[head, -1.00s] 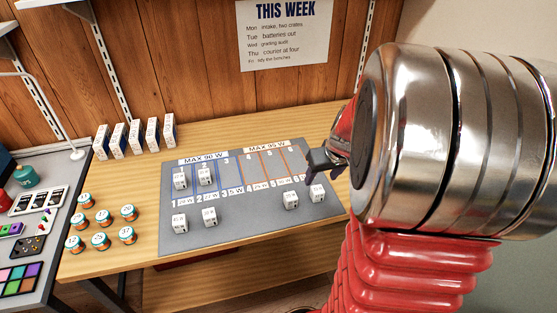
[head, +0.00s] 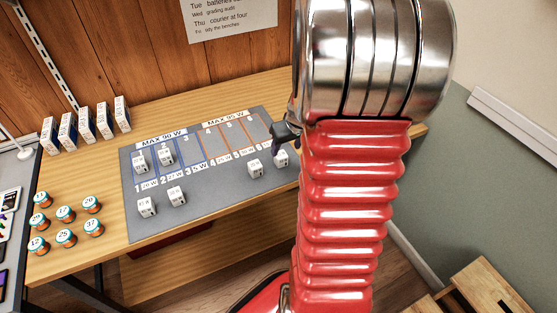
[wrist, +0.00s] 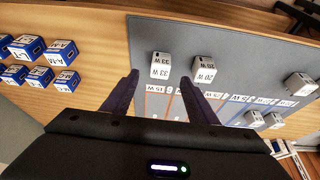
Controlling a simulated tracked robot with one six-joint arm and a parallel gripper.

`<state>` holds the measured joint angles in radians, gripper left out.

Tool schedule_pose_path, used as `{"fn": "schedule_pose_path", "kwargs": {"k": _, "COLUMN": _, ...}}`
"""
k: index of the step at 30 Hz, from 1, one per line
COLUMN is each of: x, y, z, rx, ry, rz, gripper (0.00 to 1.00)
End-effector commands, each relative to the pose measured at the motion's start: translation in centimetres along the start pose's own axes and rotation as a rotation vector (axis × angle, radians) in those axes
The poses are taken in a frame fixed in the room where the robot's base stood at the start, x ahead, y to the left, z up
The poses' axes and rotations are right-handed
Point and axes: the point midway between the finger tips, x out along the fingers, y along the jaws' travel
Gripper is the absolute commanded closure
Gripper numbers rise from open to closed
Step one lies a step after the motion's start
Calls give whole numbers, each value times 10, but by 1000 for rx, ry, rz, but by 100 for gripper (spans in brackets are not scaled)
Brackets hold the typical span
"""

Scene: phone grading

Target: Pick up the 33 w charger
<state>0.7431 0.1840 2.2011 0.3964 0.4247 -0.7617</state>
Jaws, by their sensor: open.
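The 33 W charger (wrist: 160,66) is a small white block with "33 W" on its face, on the grey mat (wrist: 235,50). In the wrist view it shows just beyond and between my gripper's (wrist: 159,77) two dark fingers, which are open and empty. In the head view it is the rightmost white block (head: 281,158), just below my gripper (head: 287,135), whose fingers are partly hidden by my arm. A 20 W charger (wrist: 204,68) stands close to its right in the wrist view and to its left in the head view (head: 255,168).
More white chargers (head: 147,207) stand on the mat's left side, two of them in the MAX 90 W slots. Numbered jars (head: 65,214) and upright boxes (head: 84,128) are farther left. Several blue-and-white boxes (wrist: 38,78) stand on the wood at left in the wrist view.

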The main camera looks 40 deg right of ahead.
Motion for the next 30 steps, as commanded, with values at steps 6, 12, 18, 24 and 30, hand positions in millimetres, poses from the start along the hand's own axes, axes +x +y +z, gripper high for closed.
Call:
{"fn": "schedule_pose_path", "kwargs": {"k": 6, "x": 25, "y": 0, "z": 1, "rx": 0, "ry": -3, "rz": -1, "gripper": 47}}
{"fn": "schedule_pose_path", "kwargs": {"k": 12, "x": 42, "y": 0, "z": 1, "rx": 0, "ry": -2, "rz": 0, "gripper": 47}}
{"fn": "schedule_pose_path", "kwargs": {"k": 18, "x": 44, "y": 0, "z": 0, "rx": 0, "ry": 0, "rz": 1, "gripper": 47}}
{"fn": "schedule_pose_path", "kwargs": {"k": 24, "x": 45, "y": 0, "z": 0, "rx": 0, "ry": -1, "rz": 1, "gripper": 47}}
{"fn": "schedule_pose_path", "kwargs": {"k": 30, "x": 55, "y": -1, "z": -2, "rx": 0, "ry": -3, "rz": -1, "gripper": 47}}
